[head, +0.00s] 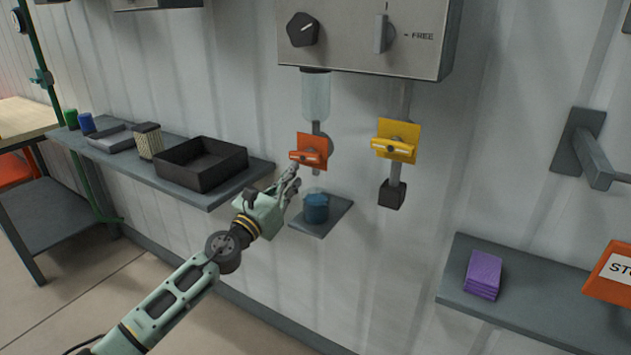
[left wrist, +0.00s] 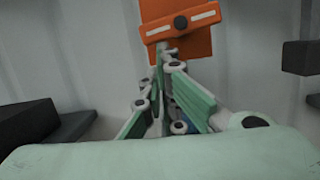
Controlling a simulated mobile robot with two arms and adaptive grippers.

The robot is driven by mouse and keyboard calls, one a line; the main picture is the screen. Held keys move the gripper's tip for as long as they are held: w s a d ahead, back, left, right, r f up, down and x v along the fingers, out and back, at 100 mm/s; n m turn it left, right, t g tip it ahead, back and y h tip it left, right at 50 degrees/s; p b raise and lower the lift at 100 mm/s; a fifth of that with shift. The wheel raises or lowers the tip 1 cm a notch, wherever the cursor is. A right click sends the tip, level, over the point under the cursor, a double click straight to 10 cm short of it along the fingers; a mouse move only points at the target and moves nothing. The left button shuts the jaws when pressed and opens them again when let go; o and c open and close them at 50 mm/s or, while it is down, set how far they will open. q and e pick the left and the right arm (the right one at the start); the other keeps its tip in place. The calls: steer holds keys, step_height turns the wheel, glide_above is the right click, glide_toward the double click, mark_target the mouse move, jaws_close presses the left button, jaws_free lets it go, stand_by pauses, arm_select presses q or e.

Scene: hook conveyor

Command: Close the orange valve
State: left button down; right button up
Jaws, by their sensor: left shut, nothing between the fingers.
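The orange valve (head: 308,151) is on the wall under a clear cylinder, with an orange plate and a bar handle marked in white. In the head view its handle lies roughly level, across the pipe. It also shows at the top of the left wrist view (left wrist: 180,24). My left gripper (head: 294,178) is shut and empty, just below and left of the valve handle. In the left wrist view its fingertips (left wrist: 168,56) are right under the handle; I cannot tell whether they touch it. My right gripper is not in view.
A yellow valve (head: 396,141) is to the right. A blue container (head: 316,208) stands on a small shelf (head: 325,226) below the orange valve. A black tray (head: 201,165) sits on the left shelf. A control box (head: 365,38) hangs above. Purple items (head: 483,274) lie on the right shelf.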

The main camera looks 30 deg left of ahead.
arm_select(q)
steer(key=v, duration=1.2)
stand_by(0.4)
